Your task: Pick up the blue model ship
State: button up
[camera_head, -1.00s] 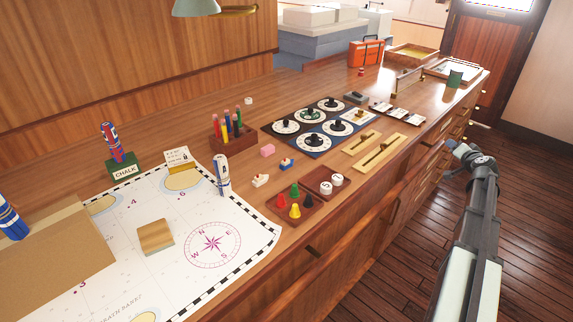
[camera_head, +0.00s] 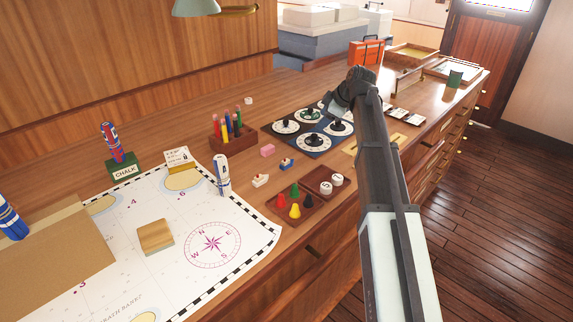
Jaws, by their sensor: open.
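The blue model ship (camera_head: 287,164) is a small blue piece with a pale top, standing on the wooden counter (camera_head: 262,203). A pink model ship (camera_head: 267,150) stands to its upper left and a white one (camera_head: 261,180) to its lower left. My gripper (camera_head: 338,101) is over the panel of round dials, beyond and to the right of the blue ship and clearly apart from it. It is open; its fingers are small and mostly hidden by my arm, and I see nothing held.
Close to the ships are a rack of coloured pencils (camera_head: 232,131), a tray of coloured pawns (camera_head: 290,205), two white round pieces (camera_head: 331,182) and an upright marker (camera_head: 221,174). The dial panel (camera_head: 313,141) lies behind. A chart (camera_head: 180,262) covers the near left.

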jog(key=s+a+r+n+g+h, duration=0.2)
jog(key=s+a+r+n+g, duration=0.1)
jog(key=s+a+n, duration=0.5)
jog(key=n+g+h, duration=0.2)
jog(key=n+h, duration=0.1)
jog(key=n, duration=0.1)
send_over(288, 162)
jog(key=f, duration=0.4)
jog(key=shift+s+a+f, duration=0.15)
jog(key=shift+s+a, duration=0.2)
jog(key=shift+w+a+f, duration=0.1)
jog(key=shift+f, duration=1)
jog(key=shift+w+a+f, duration=0.1)
jog(key=shift+w+f, duration=0.05)
jog(key=shift+f, duration=0.9)
jog(key=shift+w+a+f, duration=0.1)
jog(key=shift+f, duration=1)
jog(key=shift+c, duration=0.5)
grip_shut()
